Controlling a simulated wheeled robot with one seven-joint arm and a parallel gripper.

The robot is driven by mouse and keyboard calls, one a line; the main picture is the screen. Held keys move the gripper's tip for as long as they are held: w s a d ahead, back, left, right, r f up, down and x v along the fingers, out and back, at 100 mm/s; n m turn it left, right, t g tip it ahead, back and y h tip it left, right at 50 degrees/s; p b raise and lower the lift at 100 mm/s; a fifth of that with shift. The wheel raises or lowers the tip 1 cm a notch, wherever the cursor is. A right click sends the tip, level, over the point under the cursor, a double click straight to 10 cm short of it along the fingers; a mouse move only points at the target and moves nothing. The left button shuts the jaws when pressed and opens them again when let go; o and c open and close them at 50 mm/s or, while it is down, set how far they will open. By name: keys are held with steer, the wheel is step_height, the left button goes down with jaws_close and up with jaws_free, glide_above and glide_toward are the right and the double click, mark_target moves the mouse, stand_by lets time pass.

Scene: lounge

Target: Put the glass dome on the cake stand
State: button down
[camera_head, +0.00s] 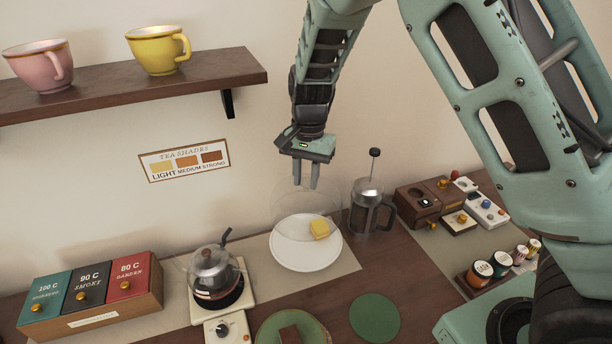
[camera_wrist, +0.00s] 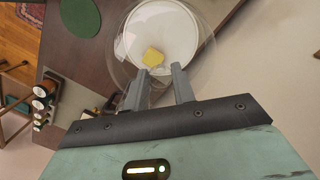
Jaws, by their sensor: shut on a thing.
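The glass dome (camera_head: 291,198) is clear and faint, and hangs from my gripper (camera_head: 305,186) above the cake stand. In the wrist view the dome's round rim (camera_wrist: 207,68) shows around the plate, and my gripper (camera_wrist: 160,82) is shut on its top; the knob itself is hard to make out. The cake stand (camera_head: 292,258) is a white round plate with a yellow piece of cake (camera_head: 320,229) right of its middle. The stand also shows in the wrist view (camera_wrist: 165,25). The gap between the dome's rim and the plate is hard to judge.
A French press (camera_head: 370,208) stands close to the stand's right. A glass kettle (camera_head: 214,270) on a white base stands to the left. Green round mats (camera_head: 375,317) lie in front. A wall shelf (camera_head: 130,85) with two cups is at upper left.

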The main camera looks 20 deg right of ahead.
steer(key=shift+f+b, duration=1.3)
steer(key=shift+f, duration=0.25)
steer(key=shift+f+b, duration=1.65)
steer(key=shift+f, duration=1.5)
steer(key=c, duration=1.1)
jaws_free()
steer(key=r+b, duration=0.1)
steer(key=r, duration=0.4)
steer(key=r+b, duration=0.1)
steer(key=r, duration=0.5)
steer(key=w+d+r+b, duration=0.1)
steer(key=r, duration=0.5)
steer(key=shift+d+r, duration=0.1)
steer(key=shift+r, duration=0.05)
